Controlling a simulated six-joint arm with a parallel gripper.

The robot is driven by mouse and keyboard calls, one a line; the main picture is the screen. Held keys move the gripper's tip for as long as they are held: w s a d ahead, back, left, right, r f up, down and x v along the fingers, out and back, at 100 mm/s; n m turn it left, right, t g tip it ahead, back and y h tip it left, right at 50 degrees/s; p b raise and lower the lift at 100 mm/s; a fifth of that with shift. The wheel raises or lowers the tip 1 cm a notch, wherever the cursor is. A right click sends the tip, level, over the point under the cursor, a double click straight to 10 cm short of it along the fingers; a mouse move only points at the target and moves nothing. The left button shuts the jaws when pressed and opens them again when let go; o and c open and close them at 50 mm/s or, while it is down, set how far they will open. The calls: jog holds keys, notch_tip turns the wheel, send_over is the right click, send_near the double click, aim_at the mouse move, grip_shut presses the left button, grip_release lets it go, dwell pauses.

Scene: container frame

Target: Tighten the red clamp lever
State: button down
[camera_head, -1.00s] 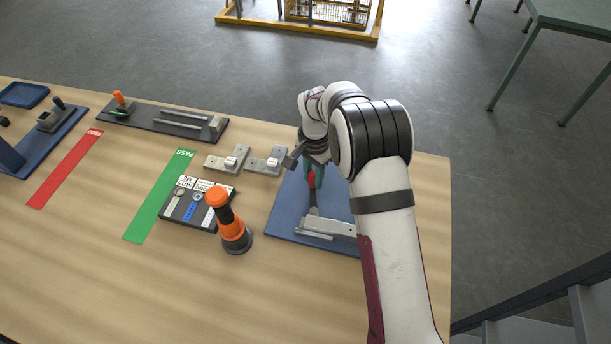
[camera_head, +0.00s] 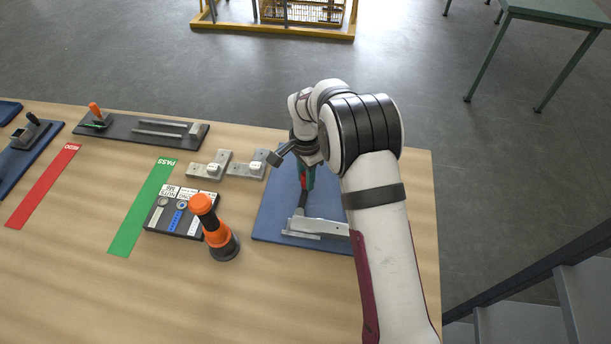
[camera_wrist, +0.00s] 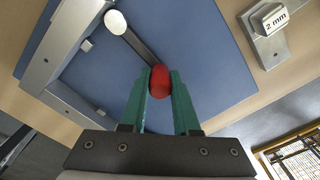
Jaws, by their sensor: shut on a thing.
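The clamp lever has a red grip (camera_wrist: 160,82) on a dark metal bar (camera_wrist: 136,45), seen in the wrist view. My gripper (camera_wrist: 160,88) has green fingers, one on each side of the red grip, and is shut on it. In the head view my gripper (camera_head: 306,178) is over the blue base plate (camera_head: 268,217), and its fingers hide most of the red grip. The dark lever bar (camera_head: 301,203) runs down from the grip toward the grey metal clamp block (camera_head: 318,227) on the plate. A white round tip (camera_wrist: 115,22) shows near the bar in the wrist view.
Two grey gauge blocks stand left of the plate; one is labelled 2 mm (camera_wrist: 275,20). An orange-and-black tool (camera_head: 213,226) stands beside a dark labelled tray (camera_head: 160,222). Green PASS (camera_head: 142,210) and red REDO (camera_head: 44,187) strips lie further left.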

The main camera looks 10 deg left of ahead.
jog(key=shift+d, duration=0.1)
jog(key=c, duration=0.6)
grip_release()
jog(key=shift+c, duration=0.2)
jog(key=shift+r, duration=0.1)
notch_tip(320, 180, up, 16)
jog(key=shift+f, duration=0.2)
jog(key=s+d+r+n+y, duration=0.1)
jog(key=s+d+r, duration=0.3)
jog(key=s+d, duration=0.3)
jog(key=s+d+r+n, duration=0.1)
jog(key=s+d+r, duration=0.3)
jog(key=s, duration=0.5)
jog(key=s+d+f, duration=0.2)
jog(key=s, duration=0.5)
jog(key=s+d+f+n, duration=0.1)
jog(key=s+d+f, duration=0.1)
jog(key=s, duration=0.6)
jog(key=shift+s+f+n+y, duration=0.3)
jog(key=shift+f+y, duration=0.1)
jog(key=shift+f, duration=0.25)
